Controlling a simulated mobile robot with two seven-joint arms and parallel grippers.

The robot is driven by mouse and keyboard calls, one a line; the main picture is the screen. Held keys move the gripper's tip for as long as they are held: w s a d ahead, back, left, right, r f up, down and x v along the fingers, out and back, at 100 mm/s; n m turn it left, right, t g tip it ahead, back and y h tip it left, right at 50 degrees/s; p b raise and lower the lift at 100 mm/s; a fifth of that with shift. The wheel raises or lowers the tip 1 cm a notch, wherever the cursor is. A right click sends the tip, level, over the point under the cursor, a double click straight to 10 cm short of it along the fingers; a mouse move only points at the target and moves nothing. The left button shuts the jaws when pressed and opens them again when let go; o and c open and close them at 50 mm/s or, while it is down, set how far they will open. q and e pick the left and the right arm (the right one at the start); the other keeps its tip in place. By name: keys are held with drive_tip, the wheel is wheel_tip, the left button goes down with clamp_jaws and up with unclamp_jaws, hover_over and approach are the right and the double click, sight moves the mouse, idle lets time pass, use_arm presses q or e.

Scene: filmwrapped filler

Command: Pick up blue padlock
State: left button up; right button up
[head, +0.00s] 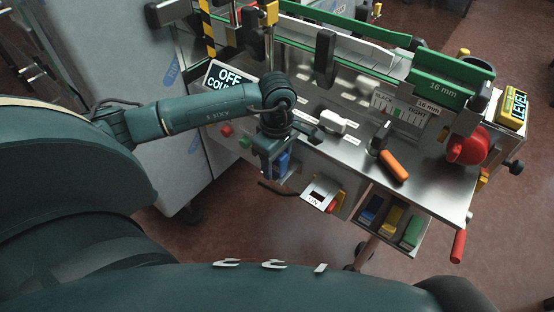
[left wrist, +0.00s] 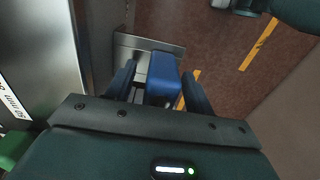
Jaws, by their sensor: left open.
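The blue padlock (head: 283,161) shows only as a small blue body at the front of the steel machine, partly hidden by my left gripper. In the left wrist view the blue padlock (left wrist: 163,75) is a blue block between the two fingers, in front of a metal plate. I cannot make out a shackle. My left gripper (head: 272,172) points down at the machine's front edge. In the left wrist view its fingers (left wrist: 158,88) are apart, one on each side of the block, with no clear grip on it. My right gripper is in neither view.
The steel machine table (head: 340,165) carries an orange-handled tool (head: 393,166) and a white part (head: 333,121). A tray of blue, yellow and green items (head: 391,218) hangs below its front. A red knob (head: 467,151) is at right. Open floor (head: 300,238) lies in front.

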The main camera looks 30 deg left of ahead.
use_arm(q)
drive_tip(key=shift+f, duration=0.15)
drive_tip(key=c, duration=1.1)
drive_tip(key=shift+c, duration=0.2)
